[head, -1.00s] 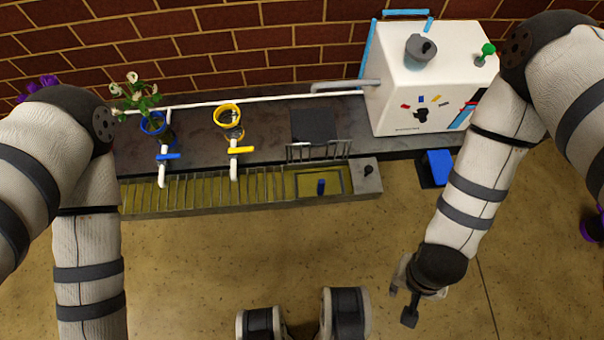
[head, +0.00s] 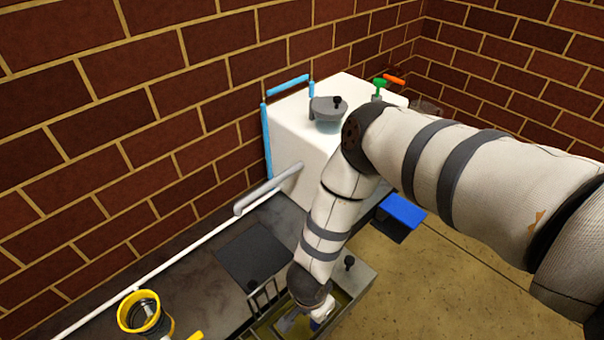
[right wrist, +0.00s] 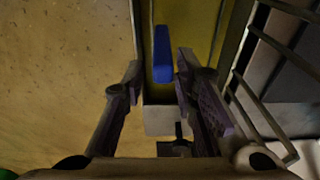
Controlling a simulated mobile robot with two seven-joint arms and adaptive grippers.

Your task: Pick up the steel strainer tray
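The steel strainer tray (right wrist: 205,35) appears to be the shallow yellowish-floored tray in the sink end of the trough; my arm covers much of it in the head view. Its blue upright grip (right wrist: 162,55) shows in the right wrist view, ahead of and between my fingers. My right gripper (right wrist: 160,68) is open, with a finger on each side of the blue grip and visible gaps to it. In the head view my right gripper (head: 303,322) is low over the tray, partly cut off by the lower edge. My left gripper is out of view.
A wire rack (head: 262,300) stands close beside my right gripper. A grey mat (head: 252,257) lies on the dark counter, with a yellow-rimmed cup (head: 140,313) to its left. A white box machine (head: 290,125) and a blue block (head: 402,210) are behind my right arm.

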